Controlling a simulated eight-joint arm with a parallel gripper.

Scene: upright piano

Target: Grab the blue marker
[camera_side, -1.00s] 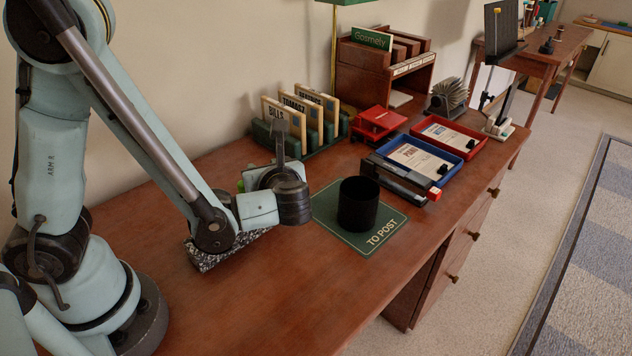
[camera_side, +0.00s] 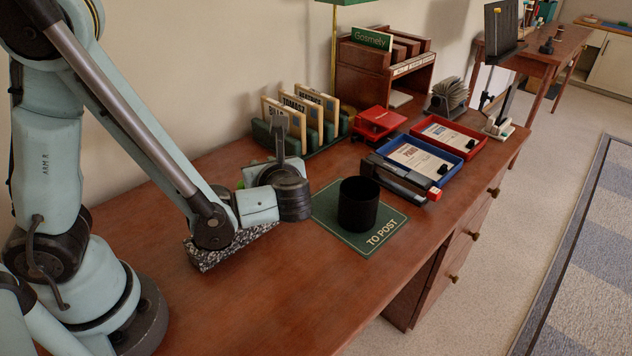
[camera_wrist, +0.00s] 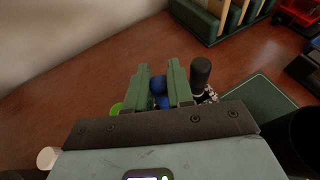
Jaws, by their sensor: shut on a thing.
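The blue marker (camera_wrist: 159,86) shows in the wrist view as a rounded blue end and short body between the two green fingers. My gripper (camera_wrist: 160,74) is shut on it, one finger on each side. The marker's lower part is hidden by the fingers and the gripper body. In the side view my wrist hides the marker and the fingers, behind and left of the black cup (camera_side: 358,205).
A dark-capped, speckled cylinder (camera_wrist: 201,75) stands close to the right finger. A bright green object (camera_wrist: 116,109) is left of the fingers. The cup stands on the green TO POST mat (camera_side: 385,232). A letter rack (camera_side: 315,130) stands behind. The desk front is clear.

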